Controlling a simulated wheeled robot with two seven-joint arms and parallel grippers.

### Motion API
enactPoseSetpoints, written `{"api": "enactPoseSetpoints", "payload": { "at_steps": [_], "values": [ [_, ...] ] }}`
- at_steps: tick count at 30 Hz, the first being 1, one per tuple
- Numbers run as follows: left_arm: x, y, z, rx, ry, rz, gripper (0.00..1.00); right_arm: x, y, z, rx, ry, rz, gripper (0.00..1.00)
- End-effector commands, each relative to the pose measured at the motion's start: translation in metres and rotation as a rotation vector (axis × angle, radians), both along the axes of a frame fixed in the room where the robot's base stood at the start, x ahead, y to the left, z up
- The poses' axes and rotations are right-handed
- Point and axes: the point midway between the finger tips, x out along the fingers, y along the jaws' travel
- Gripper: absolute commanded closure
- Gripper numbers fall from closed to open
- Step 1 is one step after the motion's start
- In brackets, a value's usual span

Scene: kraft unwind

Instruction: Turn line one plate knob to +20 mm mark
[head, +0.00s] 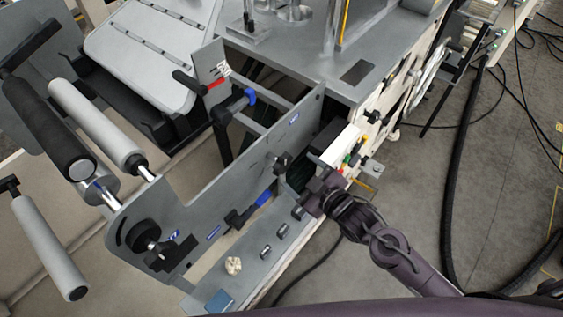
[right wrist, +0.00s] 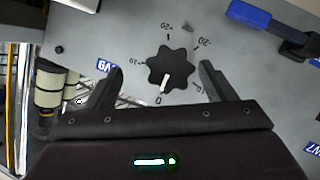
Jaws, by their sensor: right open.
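The plate knob (right wrist: 170,68) is a black lobed knob on a grey plate, centred in the right wrist view. Its white pointer points down at the 0 mark (right wrist: 158,100). A mark reading 20 (right wrist: 167,28) is above the knob and another 20 mark (right wrist: 204,42) is at upper right; their signs are hard to read. My right gripper (right wrist: 163,68) is open, one finger on each side of the knob, with gaps visible. In the head view, the right gripper (head: 312,180) is by the right end of the plate (head: 190,222). My left gripper is not in view.
A blue-and-black lever (right wrist: 265,22) is at upper right in the wrist view. In the head view, rollers (head: 95,125) are at left, small parts (head: 265,252) lie on the front ledge, and a white box with coloured buttons (head: 345,150) is beside the gripper. Cables cross the floor at right.

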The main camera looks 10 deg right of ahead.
Motion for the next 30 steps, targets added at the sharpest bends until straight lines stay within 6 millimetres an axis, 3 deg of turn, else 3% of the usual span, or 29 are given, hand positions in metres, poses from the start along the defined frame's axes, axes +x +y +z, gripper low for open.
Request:
{"api": "enactPoseSetpoints", "payload": {
  "at_steps": [6,14,30],
  "values": [
    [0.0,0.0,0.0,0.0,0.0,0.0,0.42,-0.002,-0.001,-0.007,0.011,-0.24,0.206,0.23],
    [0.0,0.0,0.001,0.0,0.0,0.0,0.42,-0.009,-0.006,-0.007,0.033,-0.36,0.309,0.23],
    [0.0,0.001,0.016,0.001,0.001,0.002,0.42,0.04,0.044,-0.006,0.036,-0.368,0.314,0.23]
  ]
}}
